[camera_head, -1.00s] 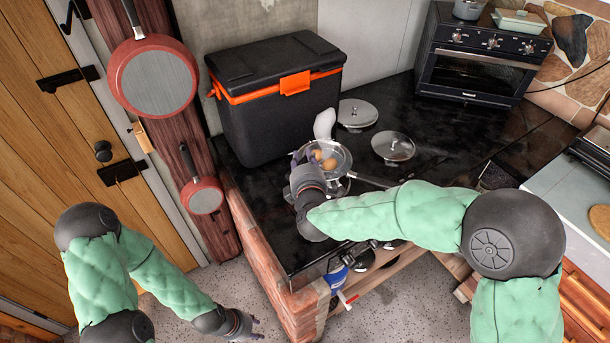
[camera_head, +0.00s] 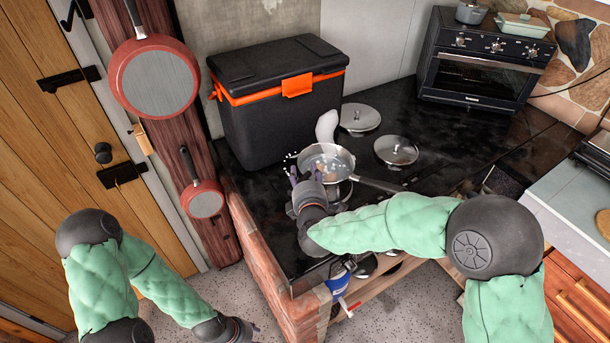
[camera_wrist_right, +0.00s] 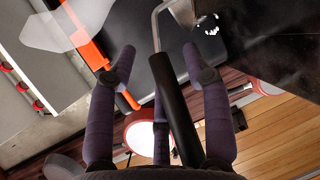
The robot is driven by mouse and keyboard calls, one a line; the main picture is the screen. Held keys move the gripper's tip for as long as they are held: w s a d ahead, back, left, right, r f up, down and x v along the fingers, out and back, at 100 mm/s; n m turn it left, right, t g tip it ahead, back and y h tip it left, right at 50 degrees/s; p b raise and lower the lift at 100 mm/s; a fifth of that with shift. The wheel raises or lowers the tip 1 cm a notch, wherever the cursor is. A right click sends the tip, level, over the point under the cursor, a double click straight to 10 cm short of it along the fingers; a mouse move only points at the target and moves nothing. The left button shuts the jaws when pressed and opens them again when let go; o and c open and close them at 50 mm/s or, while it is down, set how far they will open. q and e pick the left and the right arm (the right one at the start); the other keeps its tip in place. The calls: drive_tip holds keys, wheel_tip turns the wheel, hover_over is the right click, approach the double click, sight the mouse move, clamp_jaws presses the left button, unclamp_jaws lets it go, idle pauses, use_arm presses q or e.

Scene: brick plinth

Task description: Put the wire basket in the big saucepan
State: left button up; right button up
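The big saucepan (camera_head: 346,168) is a shiny round pot on the black worktop, its long handle pointing right. Brownish shapes show inside it. I cannot clearly separate the wire basket's mesh from the pot in the head view. In the right wrist view a black handle with a bent metal rod, apparently the wire basket (camera_wrist_right: 174,108), runs between my right fingers. My right gripper (camera_head: 305,172) is at the pot's near left side. Its fingers stand spread, with gaps beside the handle. My left gripper (camera_head: 243,328) hangs low at the left, its fingers too small to judge.
A black cooler box (camera_head: 265,115) with orange trim stands behind the pot. Two metal lids (camera_head: 358,117) (camera_head: 396,151) lie behind and right. A white translucent shape (camera_head: 326,126) is just behind the pot. A toaster oven (camera_head: 478,75) stands at the back right.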

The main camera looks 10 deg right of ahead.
drive_tip(key=shift+r, duration=0.1)
drive_tip(key=shift+s+r, duration=0.1)
drive_tip(key=shift+s, duration=0.15)
drive_tip(key=p+v, duration=0.3)
drive_tip(key=v, duration=0.8)
drive_tip(key=shift+s, duration=0.25)
